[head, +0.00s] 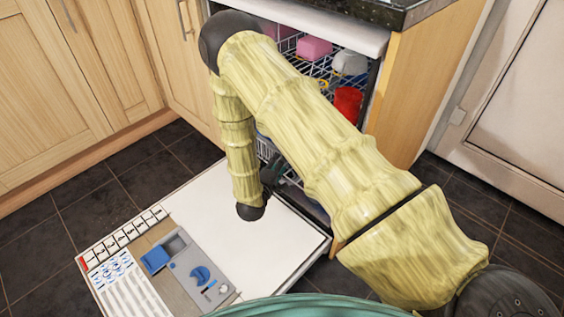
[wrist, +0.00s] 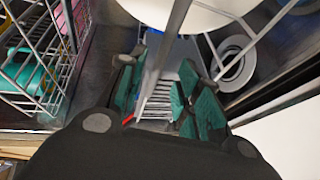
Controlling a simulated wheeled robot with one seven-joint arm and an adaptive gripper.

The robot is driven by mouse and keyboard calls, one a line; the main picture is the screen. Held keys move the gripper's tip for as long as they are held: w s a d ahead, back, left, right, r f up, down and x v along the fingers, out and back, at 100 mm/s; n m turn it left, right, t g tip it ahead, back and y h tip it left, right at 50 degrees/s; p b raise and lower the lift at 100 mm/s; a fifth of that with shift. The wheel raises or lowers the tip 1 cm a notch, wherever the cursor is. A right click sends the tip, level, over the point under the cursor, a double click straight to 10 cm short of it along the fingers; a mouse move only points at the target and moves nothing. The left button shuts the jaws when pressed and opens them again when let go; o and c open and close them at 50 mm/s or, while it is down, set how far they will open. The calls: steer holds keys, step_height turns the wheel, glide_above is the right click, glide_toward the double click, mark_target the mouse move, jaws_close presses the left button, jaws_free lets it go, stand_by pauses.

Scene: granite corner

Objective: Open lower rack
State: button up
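The dishwasher door (head: 225,215) is folded down flat in the head view. The lower rack (head: 268,150) is inside the cabinet, mostly hidden behind my arm. In the wrist view a thin grey rack wire (wrist: 172,45) runs between my fingers, and pale dishes, including a round white one (wrist: 235,62), lie beyond it. My gripper (wrist: 160,82) has its teal-padded fingers apart on either side of that wire; I cannot tell whether they touch it. In the head view my gripper (head: 270,178) is at the rack's front, above the inner door edge.
The upper rack (head: 325,72) holds a pink item (head: 313,48) and a red cup (head: 347,103); its side shows in the wrist view (wrist: 45,55). A granite counter (head: 375,10) overhangs the opening. Wooden cabinets (head: 60,90) stand left. Dark floor tiles (head: 35,240) are clear.

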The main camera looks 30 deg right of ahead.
steer(key=shift+b+x, duration=0.6)
steer(key=shift+x, duration=1.5)
jaws_close()
